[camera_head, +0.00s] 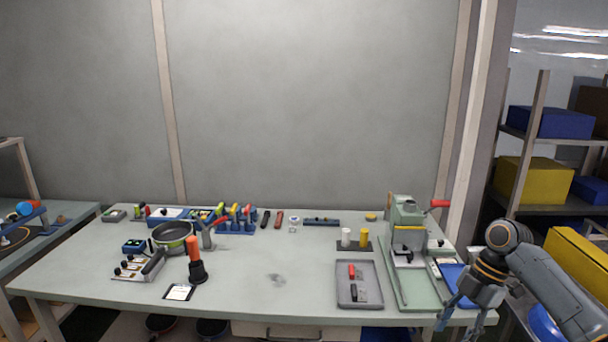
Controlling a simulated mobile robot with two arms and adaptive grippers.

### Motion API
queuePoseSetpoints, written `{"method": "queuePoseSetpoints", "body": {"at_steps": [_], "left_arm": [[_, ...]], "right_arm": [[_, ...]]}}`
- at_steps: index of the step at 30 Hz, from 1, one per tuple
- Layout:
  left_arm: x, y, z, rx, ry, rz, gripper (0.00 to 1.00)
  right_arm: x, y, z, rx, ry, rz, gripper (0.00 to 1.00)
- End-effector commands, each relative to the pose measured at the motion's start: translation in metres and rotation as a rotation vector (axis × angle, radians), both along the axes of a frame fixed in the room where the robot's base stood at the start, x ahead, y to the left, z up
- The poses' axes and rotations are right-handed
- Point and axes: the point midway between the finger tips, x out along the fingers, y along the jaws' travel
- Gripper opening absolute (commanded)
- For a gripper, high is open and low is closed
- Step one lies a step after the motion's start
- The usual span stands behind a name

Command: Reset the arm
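My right gripper (461,322) hangs at the front right corner of the table (275,297), its arm coming in from the right edge. Its fingers point down and are spread apart, with nothing visible between them. My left gripper is not in view.
A green press-like machine (406,215) with a red handle stands at the right, beside my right gripper. A grey tray (343,293) holds red and black pieces. An orange-handled tool (194,248) stands upright near the pan. The table's front middle is clear.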

Motion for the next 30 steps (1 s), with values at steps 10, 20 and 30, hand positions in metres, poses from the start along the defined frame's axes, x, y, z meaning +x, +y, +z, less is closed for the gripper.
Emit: {"method": "queuePoseSetpoints", "body": {"at_steps": [10,20,30], "left_arm": [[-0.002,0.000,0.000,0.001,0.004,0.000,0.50],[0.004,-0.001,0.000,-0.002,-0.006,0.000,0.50],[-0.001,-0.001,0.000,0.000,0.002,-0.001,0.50]], "right_arm": [[0.012,0.006,-0.063,-0.026,0.022,-0.201,0.48],[0.012,0.009,-0.178,-0.086,0.057,-0.540,0.48],[-0.084,0.006,-0.396,-0.232,0.093,-1.107,0.48]]}}
